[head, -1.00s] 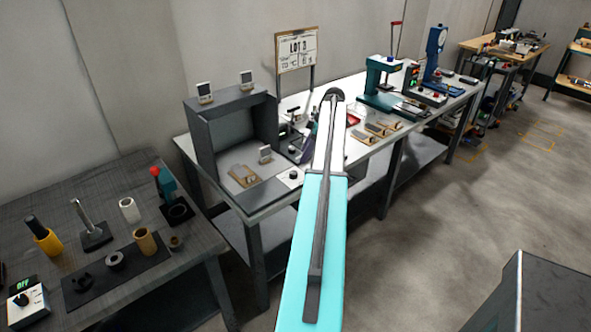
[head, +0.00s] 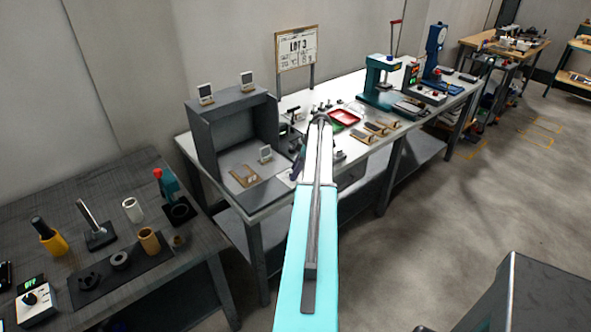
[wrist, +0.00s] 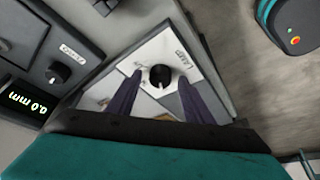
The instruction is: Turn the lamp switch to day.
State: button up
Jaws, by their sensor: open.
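The lamp switch is a pale panel marked LAMP (wrist: 182,60) with a round black knob (wrist: 160,76), seen in the wrist view. Small marks by the knob are too small to read, and I cannot tell which setting it points to. My gripper (wrist: 160,79) is open, with one dark purple finger on each side of the knob in the picture. I cannot tell whether either finger touches it. In the head view my gripper (head: 297,166) is by the front right of the grey booth, and the switch is hidden behind it and my arm.
The grey open booth (head: 212,150) stands just left of my gripper, with a small framed board (head: 244,175) inside. In the wrist view a dark device with a 0.0 mm display (wrist: 28,103) and a knob lies at left. A red tray (head: 344,118) lies further back.

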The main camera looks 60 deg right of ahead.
jog(key=c, duration=1.1)
jog(key=shift+a+f+m+b, duration=0.15)
jog(key=shift+m+b, duration=0.25)
jog(key=shift+b, duration=0.2)
jog(key=shift+m+h+b, duration=0.3)
jog(key=shift+m+b, duration=0.2)
jog(key=shift+b, duration=0.1)
jog(key=m+b, duration=0.1)
jog(key=m+h+b, duration=0.1)
jog(key=m, duration=0.1)
jog(key=shift+a+t+b, duration=0.2)
jog(key=shift+t+b, duration=0.1)
jog(key=shift+b, duration=0.05)
jog(key=m+h+b, duration=0.1)
jog(key=m+b, duration=0.1)
jog(key=m, duration=0.1)
jog(key=shift+a+m+h, duration=0.1)
jog(key=shift+m+h, duration=0.2)
jog(key=shift+m, duration=0.1)
jog(key=shift+w+m+h+b, duration=0.1)
jog(key=shift+m+h+b, duration=0.5)
jog(key=shift+m, duration=1)
jog(key=shift+g, duration=0.4)
